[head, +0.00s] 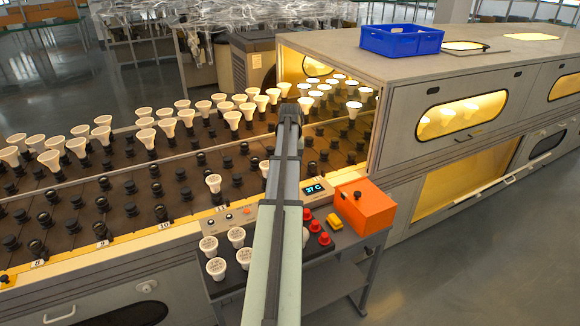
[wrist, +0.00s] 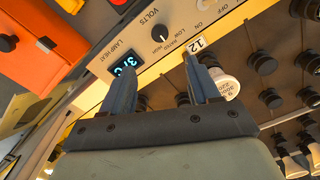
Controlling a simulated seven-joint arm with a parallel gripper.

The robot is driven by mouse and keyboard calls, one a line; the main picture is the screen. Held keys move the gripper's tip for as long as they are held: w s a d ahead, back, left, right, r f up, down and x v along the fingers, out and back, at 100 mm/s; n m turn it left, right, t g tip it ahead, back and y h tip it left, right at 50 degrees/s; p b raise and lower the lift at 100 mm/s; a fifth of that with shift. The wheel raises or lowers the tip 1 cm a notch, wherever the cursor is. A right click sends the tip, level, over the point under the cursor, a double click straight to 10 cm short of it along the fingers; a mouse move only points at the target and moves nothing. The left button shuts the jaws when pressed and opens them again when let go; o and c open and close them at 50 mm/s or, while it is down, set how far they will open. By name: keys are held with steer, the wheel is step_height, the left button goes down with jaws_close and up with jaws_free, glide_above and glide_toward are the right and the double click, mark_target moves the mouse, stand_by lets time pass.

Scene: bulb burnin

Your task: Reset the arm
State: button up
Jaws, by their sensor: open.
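My gripper (wrist: 160,66) is open in the wrist view, with nothing between its two fingers. Its fingertips point toward the control panel (wrist: 140,42) and the number 12 label at the rack edge. A white bulb (wrist: 222,84) shows beside and partly behind the right finger; I cannot tell whether they touch. In the head view my arm runs up the middle and hides the gripper. White bulbs (head: 213,182) stand in the socket rack (head: 120,190), many sockets being empty. The display (head: 314,188) on the panel reads 37 C.
The oven-like tunnel (head: 440,75), with lit bulbs inside and a blue crate (head: 401,40) on top, stands at right. Open floor lies at lower right.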

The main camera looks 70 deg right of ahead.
stand_by(0.4)
steer(key=w+a+f+g+h, duration=0.1)
steer(key=w+a, duration=0.9)
steer(key=w, duration=0.5)
steer(key=w+a+f+n+h, duration=0.1)
steer(key=w+a+f, duration=0.3)
steer(key=w+a, duration=0.65)
steer(key=w+a+f+n+h, duration=0.1)
steer(key=w+a+f+h, duration=0.15)
steer(key=w+a, duration=0.8)
steer(key=s+a+f+n+g+y, duration=0.1)
steer(key=s+a+f+n+y, duration=0.15)
steer(key=s+a+f, duration=0.75)
steer(key=s+a+f+n+g+y, duration=0.1)
steer(key=s+a+f+n+g, duration=0.2)
steer(key=a+f, duration=1.35)
steer(key=s+a+f+n, duration=0.2)
steer(key=s+a+f, duration=0.2)
steer(key=s, duration=0.4)
steer(key=s+a+f+n+g, duration=0.1)
steer(key=s+a+f+n, duration=0.1)
steer(key=s+a+f, duration=0.2)
steer(key=s+a+f+n+y, duration=0.1)
steer(key=s+a+f+n, duration=0.2)
steer(key=s+a, duration=0.4)
steer(key=s+f, duration=0.1)
steer(key=s, duration=0.4)
steer(key=shift+s+a+f+g, duration=0.25)
steer(key=shift+a+f+g, duration=0.05)
steer(key=shift+a+g, duration=0.1)
